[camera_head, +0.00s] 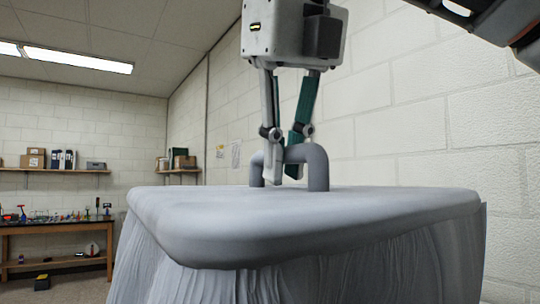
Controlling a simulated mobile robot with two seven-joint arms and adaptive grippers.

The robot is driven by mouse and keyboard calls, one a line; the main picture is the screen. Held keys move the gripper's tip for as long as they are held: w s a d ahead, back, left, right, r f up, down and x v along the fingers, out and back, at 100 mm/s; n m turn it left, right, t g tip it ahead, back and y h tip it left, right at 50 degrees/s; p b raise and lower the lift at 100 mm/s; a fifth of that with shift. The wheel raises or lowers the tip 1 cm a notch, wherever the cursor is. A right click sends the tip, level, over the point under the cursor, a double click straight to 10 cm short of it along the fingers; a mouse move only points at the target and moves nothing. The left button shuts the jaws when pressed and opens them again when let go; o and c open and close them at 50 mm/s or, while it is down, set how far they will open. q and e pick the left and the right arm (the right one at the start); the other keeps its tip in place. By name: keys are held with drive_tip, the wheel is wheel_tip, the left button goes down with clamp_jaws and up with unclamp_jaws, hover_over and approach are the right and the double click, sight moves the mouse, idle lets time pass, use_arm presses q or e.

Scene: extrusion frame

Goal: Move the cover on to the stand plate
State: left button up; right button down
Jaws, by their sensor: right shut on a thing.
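The cover (300,215) is a large grey slab with rounded edges and wrinkled sides hanging below it. It fills the lower middle of the head view, close to me. A thick grey arched handle (317,168) stands up from its top. My right gripper (283,172) points straight down from above, with its fingers shut on the handle. The handle hides part of the far fingertip contact. The stand plate cannot be made out, and what is under the cover is hidden. My left gripper is not in view.
A white block wall (420,125) runs close along the right and behind the cover. A wooden workbench (50,226) with small tools stands far left, under a shelf (60,171) with boxes and binders. Bare floor (75,285) shows at lower left.

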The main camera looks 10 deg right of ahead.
drive_tip(key=shift+w+d, duration=1.55)
drive_tip(key=shift+d, duration=2.15)
drive_tip(key=shift+w+d, duration=1.5)
drive_tip(key=shift+d, duration=2.2)
drive_tip(key=shift+w+d, duration=1.55)
drive_tip(key=shift+d, duration=2.15)
